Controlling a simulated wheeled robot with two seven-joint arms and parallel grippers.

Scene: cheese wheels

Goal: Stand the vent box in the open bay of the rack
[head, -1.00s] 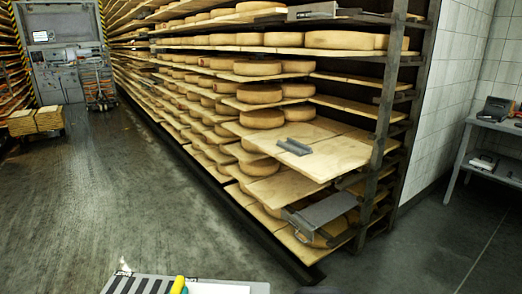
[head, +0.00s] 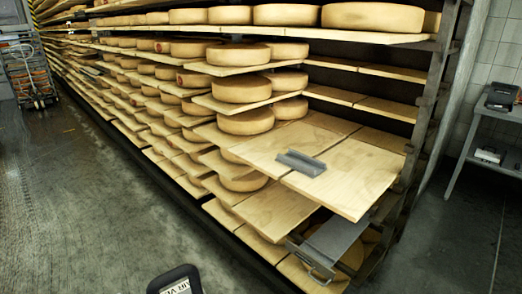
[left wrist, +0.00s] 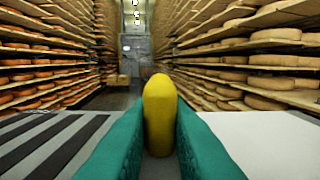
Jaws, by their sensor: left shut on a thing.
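In the left wrist view my left gripper (left wrist: 159,125) has teal fingers shut on an upright yellow handle (left wrist: 159,100). Behind the fingers lies the grey vent box (left wrist: 68,148), with black slots on the left and a white panel on the right. In the head view only a black-rimmed piece with a label reading "AIR VE" (head: 176,284) shows at the bottom edge; I cannot tell if it is part of the box. The rack (head: 430,120) stands ahead, with an empty plywood shelf (head: 350,180) bearing a small grey bracket (head: 301,163). My right gripper is not in view.
Cheese wheels (head: 245,122) fill the shelves to the left. A grey metal plate with a wire handle (head: 336,238) sits low on the rack's near end. A grey side table (head: 497,112) stands at right. The floor at left (head: 80,200) is clear.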

